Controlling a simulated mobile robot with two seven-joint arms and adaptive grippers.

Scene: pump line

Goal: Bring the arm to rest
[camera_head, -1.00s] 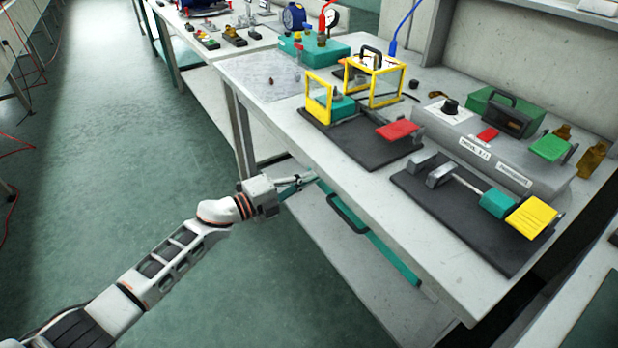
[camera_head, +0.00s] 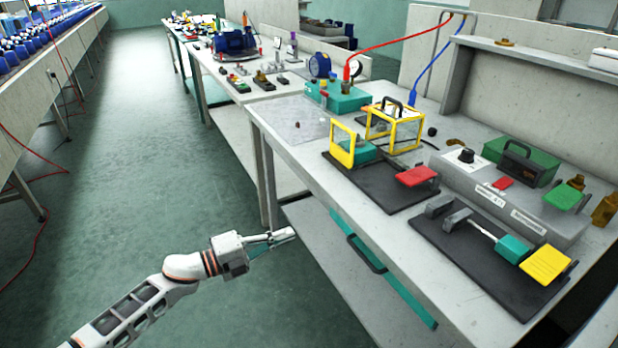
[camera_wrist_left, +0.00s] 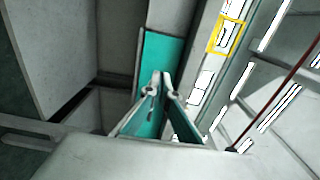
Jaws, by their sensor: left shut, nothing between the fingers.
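My left gripper (camera_head: 284,238) is shut and empty. In the head view it is low, in front of the workbench, with the arm coming in from the lower left. In the left wrist view the closed fingers (camera_wrist_left: 159,82) meet at their tips, against a teal panel (camera_wrist_left: 160,60) behind them. I cannot tell from the pictures how close the fingers are to that panel. My right arm and right gripper do not show in either view.
The workbench (camera_head: 400,225) stands to the right, with a teal front panel and dark handle (camera_head: 366,254) below its top. On it are a yellow-framed box (camera_head: 394,128), dark plates with clamps (camera_head: 378,187), and a grey control box (camera_head: 512,207). Green floor (camera_head: 150,170) on the left is free.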

